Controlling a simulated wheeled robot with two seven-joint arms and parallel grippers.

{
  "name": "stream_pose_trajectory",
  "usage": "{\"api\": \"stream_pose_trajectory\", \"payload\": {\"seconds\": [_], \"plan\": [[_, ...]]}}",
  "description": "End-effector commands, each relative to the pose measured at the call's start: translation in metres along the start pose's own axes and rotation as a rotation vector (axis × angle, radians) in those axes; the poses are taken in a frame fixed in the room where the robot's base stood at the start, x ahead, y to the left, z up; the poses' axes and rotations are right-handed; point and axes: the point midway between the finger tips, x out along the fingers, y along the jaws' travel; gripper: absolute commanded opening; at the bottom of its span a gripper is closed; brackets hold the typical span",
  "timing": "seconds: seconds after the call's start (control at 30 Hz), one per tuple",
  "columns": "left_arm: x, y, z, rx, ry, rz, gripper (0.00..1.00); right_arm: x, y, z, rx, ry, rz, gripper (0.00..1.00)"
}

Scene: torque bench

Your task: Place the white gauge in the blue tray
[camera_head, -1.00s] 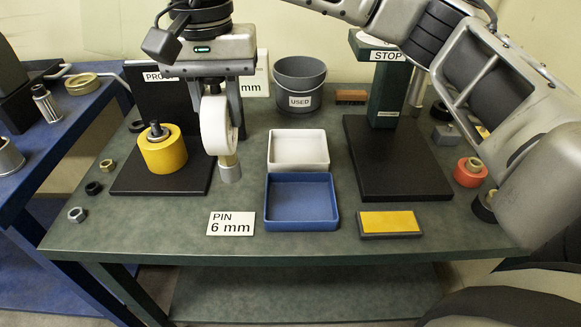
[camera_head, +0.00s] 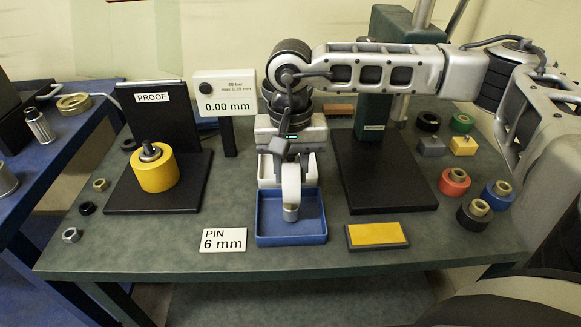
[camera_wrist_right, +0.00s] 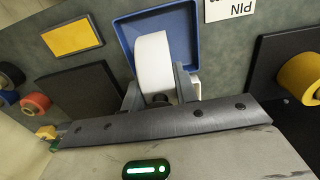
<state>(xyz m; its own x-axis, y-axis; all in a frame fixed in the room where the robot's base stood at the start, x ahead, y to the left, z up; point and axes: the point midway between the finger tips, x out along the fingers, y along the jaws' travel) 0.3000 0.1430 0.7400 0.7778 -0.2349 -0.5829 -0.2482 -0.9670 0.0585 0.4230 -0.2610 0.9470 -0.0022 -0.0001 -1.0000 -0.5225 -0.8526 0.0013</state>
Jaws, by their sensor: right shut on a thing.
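The white gauge (camera_head: 291,183) is a round white body with a short metal stem at its lower end. My right gripper (camera_head: 290,168) is shut on it and holds it upright over the blue tray (camera_head: 291,240). In the right wrist view the white gauge (camera_wrist_right: 153,62) sits between the fingers of the right gripper (camera_wrist_right: 160,88), with the blue tray (camera_wrist_right: 197,35) behind it. I cannot tell whether the stem touches the tray floor. The tray holds nothing else that I see. My left gripper is out of view.
A white tray (camera_head: 267,180) adjoins the blue tray's back, mostly hidden by my gripper. The PIN 6 mm card (camera_head: 223,240) lies left and a yellow pad (camera_head: 376,234) right. The proof stand (camera_head: 155,198) with its yellow cylinder (camera_head: 155,174) is further left; a black plate (camera_head: 385,180) is right.

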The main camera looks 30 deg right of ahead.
Motion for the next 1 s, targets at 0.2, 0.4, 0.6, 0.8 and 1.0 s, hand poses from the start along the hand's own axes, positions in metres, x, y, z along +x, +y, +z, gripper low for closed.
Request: {"api": "stream_pose_trajectory", "payload": {"seconds": [0.2, 0.4, 0.6, 0.8, 1.0], "plan": [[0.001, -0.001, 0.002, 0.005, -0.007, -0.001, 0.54, 0.005, -0.001, -0.001, 0.001, 0.003, -0.004, 0.00], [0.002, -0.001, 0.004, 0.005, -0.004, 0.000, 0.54, 0.009, -0.001, -0.001, 0.001, 0.003, -0.003, 0.00], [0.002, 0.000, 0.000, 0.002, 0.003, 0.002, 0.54, 0.009, -0.001, 0.000, 0.001, 0.001, -0.001, 0.51], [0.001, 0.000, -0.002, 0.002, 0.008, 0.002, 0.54, 0.009, -0.001, 0.000, 0.001, 0.001, -0.001, 0.51], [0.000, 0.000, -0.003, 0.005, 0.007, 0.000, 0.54, -0.005, -0.001, -0.001, 0.001, 0.004, -0.005, 0.51]]}}
